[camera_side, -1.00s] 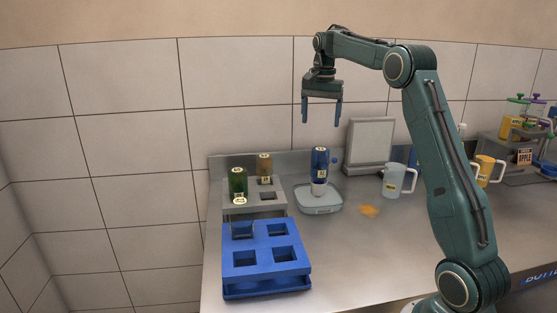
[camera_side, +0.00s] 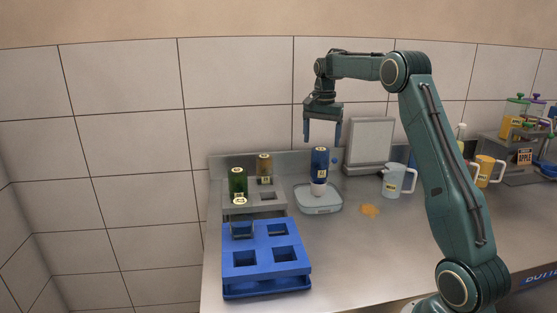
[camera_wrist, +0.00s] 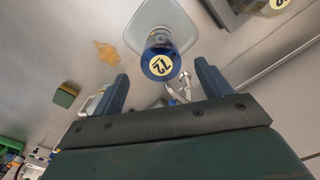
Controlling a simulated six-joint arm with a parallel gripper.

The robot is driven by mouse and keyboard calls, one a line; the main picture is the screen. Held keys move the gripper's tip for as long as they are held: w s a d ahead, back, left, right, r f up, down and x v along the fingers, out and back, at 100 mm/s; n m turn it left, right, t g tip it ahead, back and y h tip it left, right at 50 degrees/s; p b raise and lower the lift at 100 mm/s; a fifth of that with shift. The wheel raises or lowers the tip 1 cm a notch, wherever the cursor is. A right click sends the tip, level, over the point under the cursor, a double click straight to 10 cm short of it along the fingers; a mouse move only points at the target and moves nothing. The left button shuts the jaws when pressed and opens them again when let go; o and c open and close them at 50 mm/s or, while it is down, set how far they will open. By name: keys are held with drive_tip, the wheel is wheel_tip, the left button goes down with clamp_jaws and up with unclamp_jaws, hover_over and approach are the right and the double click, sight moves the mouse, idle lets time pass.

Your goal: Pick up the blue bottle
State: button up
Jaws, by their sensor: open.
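The blue bottle (camera_side: 320,162) stands upright on a small grey scale-like base (camera_side: 318,202), with a white part at its lower end. In the wrist view the blue bottle (camera_wrist: 161,56) shows its top with a yellow label reading 12, ahead of the fingers and roughly between their lines. My gripper (camera_side: 322,143) is open and empty, its fingers pointing down. In the side view its fingertips are near the height of the bottle's top; how far apart they are in depth I cannot tell. It also shows in the wrist view (camera_wrist: 162,84).
A grey rack (camera_side: 268,197) left of the base holds a green bottle (camera_side: 238,183) and a brown bottle (camera_side: 264,167). A blue rack (camera_side: 266,262) stands in front. A grey panel (camera_side: 369,146), a pale mug (camera_side: 394,181) and an orange spill (camera_side: 370,211) are to the right.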

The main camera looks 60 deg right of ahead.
sight(320, 160)
drive_tip(key=shift+f, duration=1.4)
drive_tip(key=shift+f, duration=2.6)
drive_tip(key=c, duration=1.1)
drive_tip(key=shift+c, duration=0.2)
drive_tip(key=shift+r, duration=0.2)
wheel_tip(320, 160, up, 20)
drive_tip(key=shift+f, duration=0.2)
